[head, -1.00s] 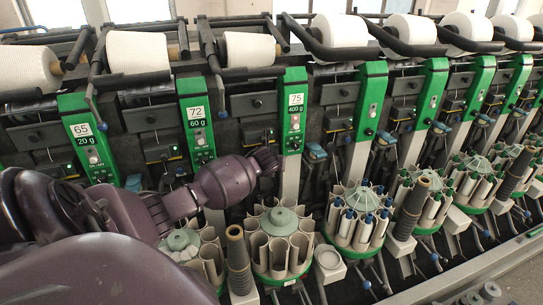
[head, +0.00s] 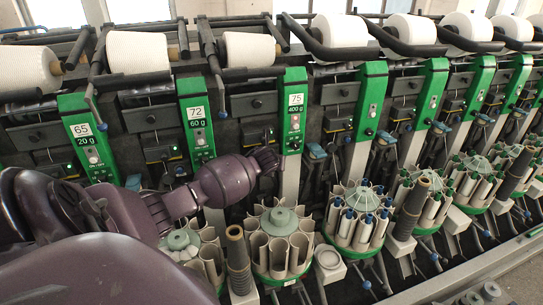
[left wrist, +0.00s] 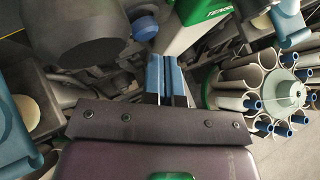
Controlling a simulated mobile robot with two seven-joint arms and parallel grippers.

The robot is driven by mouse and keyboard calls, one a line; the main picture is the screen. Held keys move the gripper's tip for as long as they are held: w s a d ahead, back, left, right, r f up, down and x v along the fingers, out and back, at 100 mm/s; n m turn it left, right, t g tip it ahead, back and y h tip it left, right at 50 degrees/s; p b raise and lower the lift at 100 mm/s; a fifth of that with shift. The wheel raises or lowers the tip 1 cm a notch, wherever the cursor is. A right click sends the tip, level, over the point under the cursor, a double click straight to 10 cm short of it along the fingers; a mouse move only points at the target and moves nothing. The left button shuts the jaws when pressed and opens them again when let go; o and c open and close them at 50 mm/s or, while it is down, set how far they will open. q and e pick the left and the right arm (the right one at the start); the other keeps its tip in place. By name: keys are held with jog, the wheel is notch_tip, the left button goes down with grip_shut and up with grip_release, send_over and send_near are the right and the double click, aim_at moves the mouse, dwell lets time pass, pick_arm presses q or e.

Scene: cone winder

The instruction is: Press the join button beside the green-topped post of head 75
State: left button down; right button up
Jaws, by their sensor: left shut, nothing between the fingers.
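The green-topped post of head 75 (head: 292,110) stands near the middle of the head view, with a "75" and "400 g" label and a small knob. A dark unit with a tiny light (head: 268,135) sits just left of it; I cannot make out the join button for certain. My left gripper (head: 272,160) is just below that unit and left of the post, its fingertips hard to see in the head view. In the left wrist view its blue fingers (left wrist: 167,77) are shut and empty, pointing toward a pale post with a green edge (left wrist: 200,25). My right gripper is not in view.
Posts of head 72 (head: 197,115) and head 65 (head: 87,135) stand to the left. Below my gripper are a round tube magazine (head: 279,222) and a dark ribbed spindle (head: 238,258). White cones (head: 250,49) line the top. A magazine with blue-tipped tubes (left wrist: 290,92) is close on the right.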

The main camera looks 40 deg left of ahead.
pick_arm(q)
jog(key=shift+w+a, duration=0.35)
jog(key=shift+a, duration=0.35)
dwell(0.9)
jog(key=shift+s+d, duration=0.45)
jog(key=shift+d, duration=0.3)
dwell(0.3)
jog(key=shift+s+d, duration=0.4)
jog(key=shift+d, duration=0.35)
jog(key=shift+s+d, duration=0.35)
jog(key=shift+d, duration=0.4)
jog(key=shift+s+d, duration=0.4)
jog(key=shift+d, duration=0.35)
